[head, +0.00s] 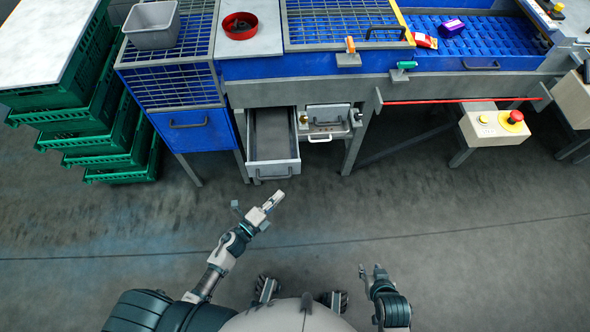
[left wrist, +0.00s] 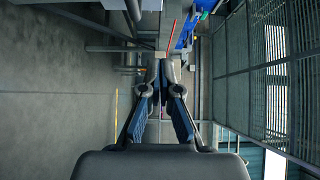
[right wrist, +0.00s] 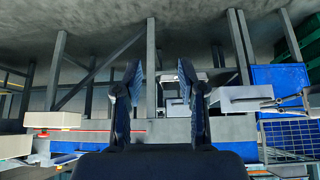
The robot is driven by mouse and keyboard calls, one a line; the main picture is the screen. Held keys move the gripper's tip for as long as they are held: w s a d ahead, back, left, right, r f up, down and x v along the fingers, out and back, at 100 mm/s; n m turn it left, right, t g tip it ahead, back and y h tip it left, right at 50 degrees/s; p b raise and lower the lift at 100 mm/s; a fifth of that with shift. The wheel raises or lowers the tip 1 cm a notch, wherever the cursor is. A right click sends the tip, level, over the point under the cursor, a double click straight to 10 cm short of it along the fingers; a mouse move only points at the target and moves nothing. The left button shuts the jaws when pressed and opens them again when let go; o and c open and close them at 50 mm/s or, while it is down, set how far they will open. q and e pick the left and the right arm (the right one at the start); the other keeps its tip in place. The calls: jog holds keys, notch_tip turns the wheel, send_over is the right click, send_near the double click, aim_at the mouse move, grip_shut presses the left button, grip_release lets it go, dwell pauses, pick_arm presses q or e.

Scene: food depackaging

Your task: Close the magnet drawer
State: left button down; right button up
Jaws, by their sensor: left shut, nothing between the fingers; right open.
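The magnet drawer (head: 273,148) is a grey open-topped drawer pulled out toward me from under the machine, with a handle on its front. In the head view my left gripper (head: 276,197) is in front of and below the drawer, apart from it. It is shut and empty; its closed fingers also show in the left wrist view (left wrist: 163,75). My right gripper (head: 371,270) is low at the right, well away from the drawer. In the right wrist view (right wrist: 158,75) its fingers are spread with nothing between them.
A smaller metal unit with a handle (head: 327,121) sits right of the drawer. A blue bin front (head: 196,131) and stacked green crates (head: 128,150) stand left. A machine leg (head: 357,140) is to the right. A control box with a red button (head: 494,124) stands far right. Floor in front is clear.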

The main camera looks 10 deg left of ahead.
aim_at(295, 169)
pick_arm(q)
jog(key=x, duration=0.4)
jog(key=w+a+x, duration=0.1)
jog(key=x, duration=0.3)
jog(key=a+b+x, duration=0.1)
jog(key=x, duration=0.3)
jog(key=shift+w+a, duration=0.15)
jog(key=shift+a, duration=0.1)
pick_arm(e)
jog(key=w+t, duration=0.1)
jog(key=w+r, duration=0.1)
jog(key=w+a+t, duration=0.1)
jog(key=w, duration=0.1)
jog(key=shift+a+r+t+y, duration=0.1)
jog(key=shift+r+t+y, duration=0.2)
jog(key=shift+y, duration=0.1)
pick_arm(q)
jog(key=shift+d, duration=0.1)
pick_arm(e)
jog(key=shift+f, duration=0.15)
